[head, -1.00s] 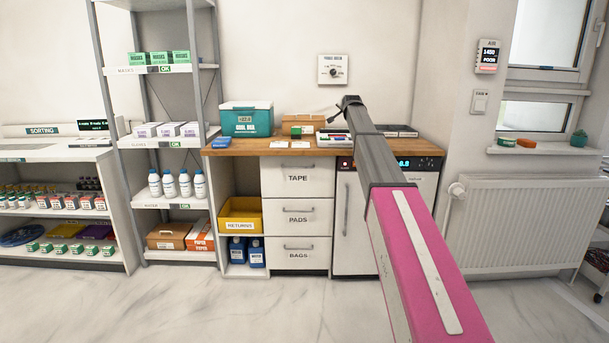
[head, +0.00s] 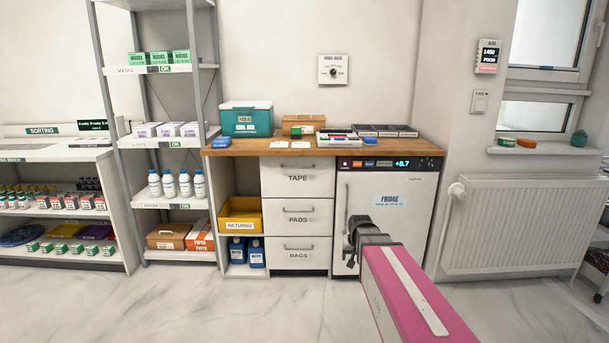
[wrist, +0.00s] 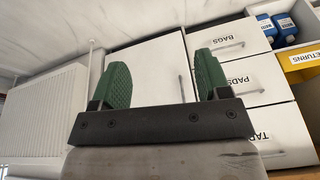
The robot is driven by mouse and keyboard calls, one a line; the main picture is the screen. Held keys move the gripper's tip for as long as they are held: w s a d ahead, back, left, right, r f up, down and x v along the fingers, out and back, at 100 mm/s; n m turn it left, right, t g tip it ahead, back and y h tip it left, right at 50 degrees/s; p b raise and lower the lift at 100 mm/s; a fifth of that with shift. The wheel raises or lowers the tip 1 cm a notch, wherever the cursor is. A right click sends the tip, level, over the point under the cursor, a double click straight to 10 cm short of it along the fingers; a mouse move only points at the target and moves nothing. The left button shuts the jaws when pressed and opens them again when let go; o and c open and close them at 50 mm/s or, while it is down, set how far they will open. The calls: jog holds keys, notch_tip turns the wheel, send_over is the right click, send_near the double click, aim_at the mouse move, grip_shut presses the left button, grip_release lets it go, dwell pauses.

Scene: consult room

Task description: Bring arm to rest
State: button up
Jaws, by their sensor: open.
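My gripper (head: 352,240) is in front of the lower left part of the white fridge (head: 408,230) in the head view, at the end of my pink and grey arm. In the wrist view my gripper (wrist: 160,85) has its two green fingers spread wide apart with nothing between them. The fridge door and its thin vertical handle (wrist: 184,88) show behind the fingers there. In the head view the fingers are small and partly hidden by the wrist.
Drawers (head: 298,218) marked TAPE, PADS and BAGS stand left of the fridge under a wooden counter (head: 250,149). The counter holds a teal cool box (head: 247,119) and trays. A radiator (head: 520,225) is at right. The marble floor (head: 200,305) in front is clear.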

jog(key=s+f+n+g, duration=0.1)
jog(key=s+f, duration=0.1)
jog(key=s, duration=0.6)
jog(key=s+f+g, duration=0.2)
jog(key=s+f, duration=0.1)
jog(key=s, duration=0.5)
jog(key=shift+s+f+n, duration=0.25)
jog(key=shift+s+n, duration=0.1)
jog(key=shift+n, duration=0.05)
